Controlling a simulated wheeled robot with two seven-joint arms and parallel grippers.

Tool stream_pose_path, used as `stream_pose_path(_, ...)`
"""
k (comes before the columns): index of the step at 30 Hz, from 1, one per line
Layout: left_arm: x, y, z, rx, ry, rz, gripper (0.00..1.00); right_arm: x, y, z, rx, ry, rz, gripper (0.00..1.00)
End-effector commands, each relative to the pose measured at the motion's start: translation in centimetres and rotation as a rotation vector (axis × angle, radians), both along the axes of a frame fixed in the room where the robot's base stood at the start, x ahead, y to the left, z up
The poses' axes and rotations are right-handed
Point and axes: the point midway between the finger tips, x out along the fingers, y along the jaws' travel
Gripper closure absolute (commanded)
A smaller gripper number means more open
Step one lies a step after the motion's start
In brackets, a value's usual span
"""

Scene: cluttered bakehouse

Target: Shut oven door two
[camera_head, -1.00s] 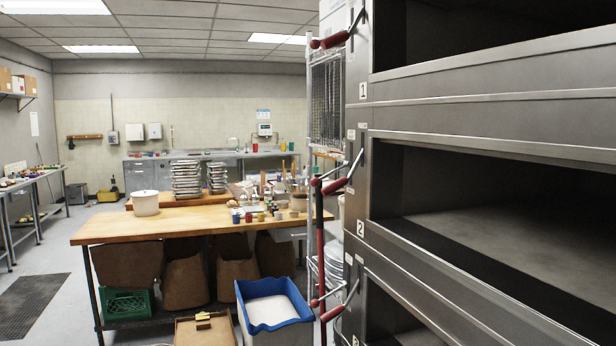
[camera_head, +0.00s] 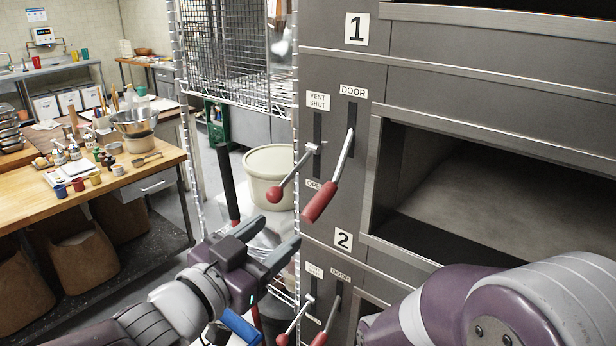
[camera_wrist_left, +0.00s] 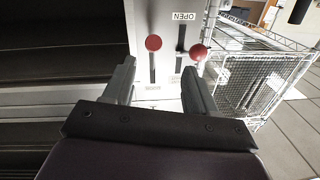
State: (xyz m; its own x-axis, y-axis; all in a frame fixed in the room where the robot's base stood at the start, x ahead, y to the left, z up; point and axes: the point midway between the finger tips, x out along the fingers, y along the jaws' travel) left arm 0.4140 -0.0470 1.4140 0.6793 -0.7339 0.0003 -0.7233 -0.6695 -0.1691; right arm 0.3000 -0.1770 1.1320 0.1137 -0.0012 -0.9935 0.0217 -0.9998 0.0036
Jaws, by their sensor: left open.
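The steel oven front bears a plate "2" (camera_head: 343,241). Above this plate a deck opening (camera_head: 470,190) stands open, dark inside. Beside it, under the DOOR label, a lever with a long red grip (camera_head: 320,202) slants down out of its slot. The vent lever with a red ball (camera_head: 273,195) is to its left. My left gripper (camera_head: 282,235) is open and empty, below these levers in the head view. In the left wrist view the door lever's red end (camera_wrist_left: 153,43) shows ahead between the fingers, apart from them; the vent ball (camera_wrist_left: 198,52) is by the right finger.
A plate "1" (camera_head: 357,29) is higher up, and another lever pair (camera_head: 310,320) is lower down. A wire rack (camera_head: 225,50) stands left of the oven, with a white tub (camera_head: 270,175) beyond. A cluttered wooden table (camera_head: 100,190) is at left. My own arm link fills the lower right.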

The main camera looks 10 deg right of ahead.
Motion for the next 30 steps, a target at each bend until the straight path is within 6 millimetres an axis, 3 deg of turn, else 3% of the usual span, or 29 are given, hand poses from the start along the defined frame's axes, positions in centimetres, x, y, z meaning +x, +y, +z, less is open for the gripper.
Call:
stream_pose_path(15,7.1,-7.8,0.2,0.0,0.0,-0.002,0.43,0.0,0.0,4.1,0.0,0.0,0.0,0.57)
stream_pose_path(29,8.3,-8.9,-0.2,0.0,-0.001,0.0,0.43,0.0,0.0,4.4,0.0,0.0,0.0,0.57)
stream_pose_path(30,8.3,-8.9,-0.1,0.0,-0.001,0.0,0.56,0.0,0.0,4.4,0.0,0.0,0.0,0.57)
